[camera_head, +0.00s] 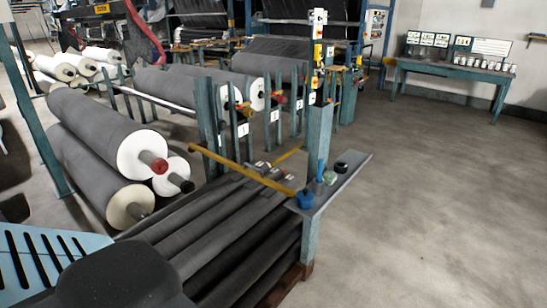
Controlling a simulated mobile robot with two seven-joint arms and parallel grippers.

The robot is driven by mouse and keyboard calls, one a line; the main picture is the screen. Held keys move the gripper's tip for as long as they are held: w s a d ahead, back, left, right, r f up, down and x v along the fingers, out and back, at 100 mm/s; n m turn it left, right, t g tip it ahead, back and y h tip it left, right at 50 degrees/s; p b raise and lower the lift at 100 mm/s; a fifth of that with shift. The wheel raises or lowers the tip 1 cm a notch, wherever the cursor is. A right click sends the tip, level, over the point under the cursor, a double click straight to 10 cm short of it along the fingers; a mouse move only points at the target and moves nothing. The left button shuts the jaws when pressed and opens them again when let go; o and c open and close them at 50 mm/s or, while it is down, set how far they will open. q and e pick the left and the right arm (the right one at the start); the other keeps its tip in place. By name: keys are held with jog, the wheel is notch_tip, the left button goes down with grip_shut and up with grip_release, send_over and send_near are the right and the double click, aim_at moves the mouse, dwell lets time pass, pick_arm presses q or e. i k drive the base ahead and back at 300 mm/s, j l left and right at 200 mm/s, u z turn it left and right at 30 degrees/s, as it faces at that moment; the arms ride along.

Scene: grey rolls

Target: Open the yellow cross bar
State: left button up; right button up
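The yellow cross bar (240,169) runs slantwise across the middle of the view, above a stack of long dark grey rolls (215,217). Its left end is beside a teal post (209,127). Its right end reaches a teal post (316,140) that carries a small shelf. A second, shorter yellow bar (289,155) shows behind it. I cannot tell how either bar is fastened. Neither of my grippers is in view.
The small grey shelf (340,182) holds a blue container (305,199) and other small items, and juts to the right. Large grey rolls (100,130) with white ends lie at left. The floor (430,190) at right is clear up to a teal workbench (455,71).

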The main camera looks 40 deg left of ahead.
aim_at(278, 186)
jog(key=i+u, duration=0.3)
jog(key=i, duration=0.35)
jog(key=i+l+u, duration=0.25)
jog(key=i, duration=0.4)
jog(key=i+u, duration=0.8)
jog(key=i, duration=0.2)
